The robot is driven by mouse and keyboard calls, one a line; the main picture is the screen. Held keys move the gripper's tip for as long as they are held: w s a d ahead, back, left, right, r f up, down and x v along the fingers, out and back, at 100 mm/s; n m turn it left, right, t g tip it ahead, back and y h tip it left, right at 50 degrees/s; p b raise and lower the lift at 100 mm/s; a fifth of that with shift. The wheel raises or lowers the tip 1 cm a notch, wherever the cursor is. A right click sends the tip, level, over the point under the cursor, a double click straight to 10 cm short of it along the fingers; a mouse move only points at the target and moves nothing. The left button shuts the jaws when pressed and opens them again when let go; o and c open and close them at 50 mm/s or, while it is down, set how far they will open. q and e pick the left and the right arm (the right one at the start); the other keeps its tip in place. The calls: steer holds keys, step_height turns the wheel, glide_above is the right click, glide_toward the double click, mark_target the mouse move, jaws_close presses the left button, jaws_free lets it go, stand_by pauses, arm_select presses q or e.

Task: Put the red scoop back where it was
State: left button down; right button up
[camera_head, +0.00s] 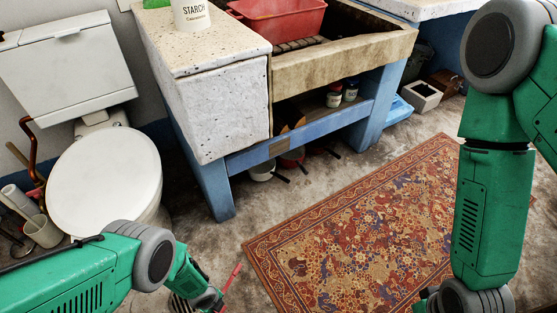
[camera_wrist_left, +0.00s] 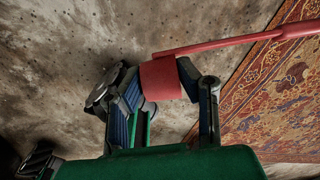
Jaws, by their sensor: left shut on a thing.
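The red scoop (camera_wrist_left: 160,80) is held between the fingers of my left gripper (camera_wrist_left: 157,88), which is shut on it. Its long thin handle (camera_wrist_left: 240,44) runs to the upper right in the left wrist view, over the floor and the rug's edge. In the head view my left gripper (camera_head: 207,301) is low, near the bottom edge, in front of the toilet. There only a thin red part of the scoop (camera_head: 232,277) shows; the rest is hidden. My right arm hangs at the right, and its gripper is outside the frame.
A stone trough (camera_head: 340,60) on a blue frame (camera_head: 300,139) holds a red basin (camera_head: 282,18). A white pot (camera_head: 262,172) and a red pot (camera_head: 292,158) stand beneath. The toilet (camera_head: 105,180) is left; a patterned rug (camera_head: 360,225) covers the floor at right.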

arm_select(q)
steer(key=w+a+r+n+p, duration=0.15)
steer(key=w+r+n, duration=0.3)
steer(key=r, duration=0.65)
steer(key=w+a+r+n+p, duration=0.15)
steer(key=w+r+n, duration=0.3)
steer(key=r, duration=0.65)
steer(key=w+r+n+p, duration=0.3)
steer(key=w+r+n, duration=0.15)
steer(key=r, duration=0.65)
steer(key=s+r+n+p, duration=0.2)
steer(key=r+n, duration=0.3)
steer(key=r, duration=0.9)
steer(key=s+r+n+y+p, duration=0.1)
steer(key=s+r+n, duration=0.4)
steer(key=r, duration=0.9)
steer(key=shift+s+d+r+g+p, duration=0.2)
steer(key=shift+r+g+p, duration=0.1)
steer(key=shift+r+p, duration=0.15)
